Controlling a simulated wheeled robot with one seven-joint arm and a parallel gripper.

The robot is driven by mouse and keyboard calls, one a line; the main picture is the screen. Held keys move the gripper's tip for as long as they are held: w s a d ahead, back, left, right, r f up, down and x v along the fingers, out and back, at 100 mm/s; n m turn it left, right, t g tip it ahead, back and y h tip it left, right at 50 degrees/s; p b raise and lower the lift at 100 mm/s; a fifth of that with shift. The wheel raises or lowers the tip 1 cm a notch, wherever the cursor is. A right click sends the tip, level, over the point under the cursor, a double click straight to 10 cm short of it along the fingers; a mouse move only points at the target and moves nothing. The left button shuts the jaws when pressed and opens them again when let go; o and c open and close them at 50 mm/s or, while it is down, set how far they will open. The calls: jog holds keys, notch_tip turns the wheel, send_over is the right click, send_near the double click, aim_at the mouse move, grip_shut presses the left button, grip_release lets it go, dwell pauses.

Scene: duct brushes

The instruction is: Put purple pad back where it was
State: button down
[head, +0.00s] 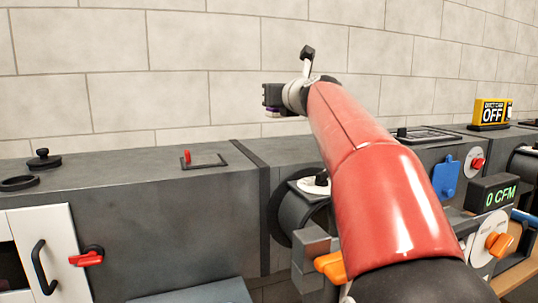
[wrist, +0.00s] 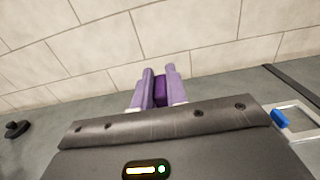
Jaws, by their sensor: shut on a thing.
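The purple pad (wrist: 160,90) is a small dark purple block between the two fingers of my gripper (wrist: 160,88) in the wrist view. The fingers look lilac there, and the gripper is shut on the pad. In the head view my gripper (head: 270,97) is held in the air in front of the block wall, above the grey duct top. Only a small purple bit (head: 272,113) shows under it there. The fingers hide part of the pad. I cannot tell which spot the pad came from.
The grey duct (head: 120,185) carries a red handle in a dark frame (head: 187,158) and a black knob (head: 43,160) beside a black ring (head: 18,183). A white door (head: 50,230) is at left. A fan sign reading OFF (head: 490,112) and a 0 CFM display (head: 492,195) are at right.

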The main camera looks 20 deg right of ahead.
jog(key=shift+f, duration=4.8)
jog(key=c, duration=1.4)
grip_release()
jog(key=shift+f+b, duration=0.25)
jog(key=shift+b, duration=0.15)
jog(key=s, duration=0.4)
jog(key=s+a, duration=0.1)
jog(key=s, duration=0.1)
jog(key=shift+s+r, duration=0.25)
jog(key=shift+s, duration=0.05)
jog(key=shift+s+d, duration=0.1)
jog(key=shift+s, duration=0.55)
